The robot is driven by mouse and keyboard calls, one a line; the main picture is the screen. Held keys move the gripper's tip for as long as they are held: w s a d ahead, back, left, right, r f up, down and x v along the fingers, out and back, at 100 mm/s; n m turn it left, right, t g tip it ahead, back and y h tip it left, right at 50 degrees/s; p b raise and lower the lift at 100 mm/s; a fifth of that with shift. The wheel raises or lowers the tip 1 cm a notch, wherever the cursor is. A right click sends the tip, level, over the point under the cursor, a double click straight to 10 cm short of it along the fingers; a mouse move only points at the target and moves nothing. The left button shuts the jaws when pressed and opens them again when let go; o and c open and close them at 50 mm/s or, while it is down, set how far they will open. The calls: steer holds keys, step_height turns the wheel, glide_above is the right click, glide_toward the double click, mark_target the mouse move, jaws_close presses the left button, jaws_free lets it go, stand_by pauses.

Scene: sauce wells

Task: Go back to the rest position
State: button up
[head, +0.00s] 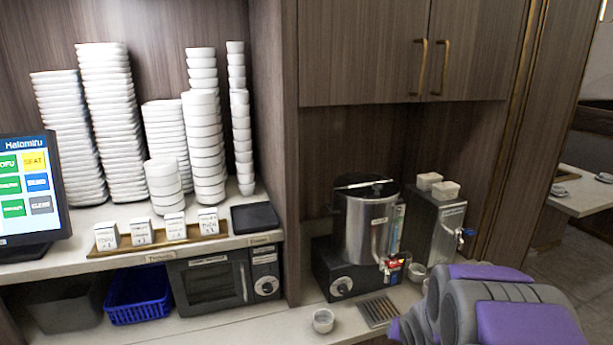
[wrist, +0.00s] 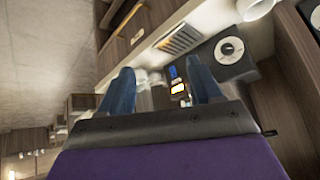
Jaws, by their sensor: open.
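My gripper (wrist: 162,88) shows in the wrist view as two blue fingers spread apart, with nothing held between them. Past the fingers are the dispenser's front, blurred small parts and the counter. In the head view my purple and grey arm fills the lower right corner, in front of the counter by the dispensers. The gripper's fingers are hidden there.
A steel dispenser (head: 366,235) and a box dispenser (head: 436,240) stand on the right counter. A small white cup (head: 323,320) stands near a drain grate (head: 379,310). Stacked dishes, a microwave (head: 212,284), a blue basket (head: 139,296) and a screen (head: 30,190) are left.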

steer(key=s+a+r+n+g, duration=0.1)
steer(key=s+a+r+g, duration=0.2)
steer(key=s, duration=0.9)
steer(key=s+a+r+n+g+y+b, duration=0.1)
steer(key=s+a+r+g, duration=0.2)
steer(key=s, duration=1)
steer(key=s+a+r+n+g, duration=0.2)
steer(key=s+a+r+g, duration=0.1)
steer(key=s, duration=1)
steer(key=shift+a+r, duration=0.25)
steer(key=shift+a, duration=0.55)
